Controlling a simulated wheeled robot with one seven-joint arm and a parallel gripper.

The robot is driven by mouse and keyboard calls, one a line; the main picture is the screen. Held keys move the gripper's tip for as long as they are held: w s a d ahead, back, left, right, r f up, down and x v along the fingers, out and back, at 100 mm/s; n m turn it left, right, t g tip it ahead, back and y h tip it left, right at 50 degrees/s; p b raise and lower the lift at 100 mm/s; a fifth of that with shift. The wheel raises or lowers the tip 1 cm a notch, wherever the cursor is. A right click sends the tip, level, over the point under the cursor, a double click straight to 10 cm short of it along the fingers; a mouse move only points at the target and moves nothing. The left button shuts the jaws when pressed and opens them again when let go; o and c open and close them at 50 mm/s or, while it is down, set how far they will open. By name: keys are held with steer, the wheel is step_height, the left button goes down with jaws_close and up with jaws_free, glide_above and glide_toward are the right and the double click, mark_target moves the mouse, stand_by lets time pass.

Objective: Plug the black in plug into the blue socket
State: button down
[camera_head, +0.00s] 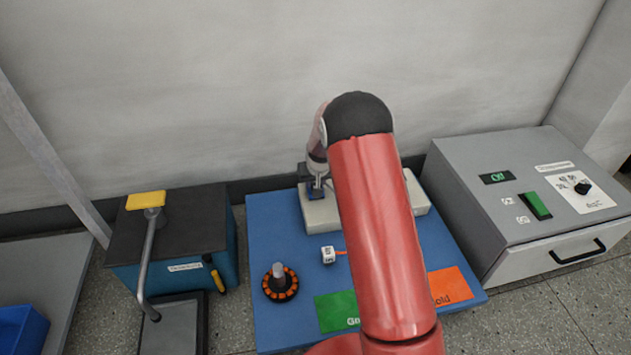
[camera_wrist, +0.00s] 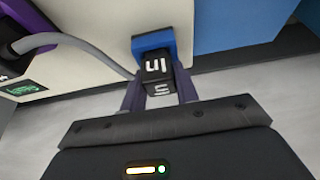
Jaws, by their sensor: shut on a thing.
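In the wrist view the black plug (camera_wrist: 157,69) with white lettering sits between the two fingers of my gripper (camera_wrist: 160,88), which is shut on it. The plug's far end meets the blue socket (camera_wrist: 153,42) on the face of a pale housing (camera_wrist: 95,55). I cannot tell how deep the plug sits in the socket. In the head view my gripper (camera_head: 317,186) is at the left part of the pale housing (camera_head: 318,216). My red arm hides much of the housing, and the plug cannot be made out there.
A grey cable (camera_wrist: 75,42) runs beside the socket. On the blue board (camera_head: 265,217) are a white lettered block (camera_head: 328,255), a black-and-orange ring part (camera_head: 280,284), a green pad (camera_head: 335,309) and an orange pad (camera_head: 453,284). A lever machine (camera_head: 180,250) stands left, a grey switch box (camera_head: 520,200) right.

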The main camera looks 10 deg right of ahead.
steer(key=shift+f, duration=0.2)
stand_by(0.7)
steer(key=c, duration=1)
jaws_free()
steer(key=shift+o, duration=0.2)
steer(key=p+v, duration=0.1)
steer(key=v, duration=0.6)
steer(key=shift+r, duration=0.4)
steer(key=shift+s+r, duration=0.1)
steer(key=shift+s, duration=0.1)
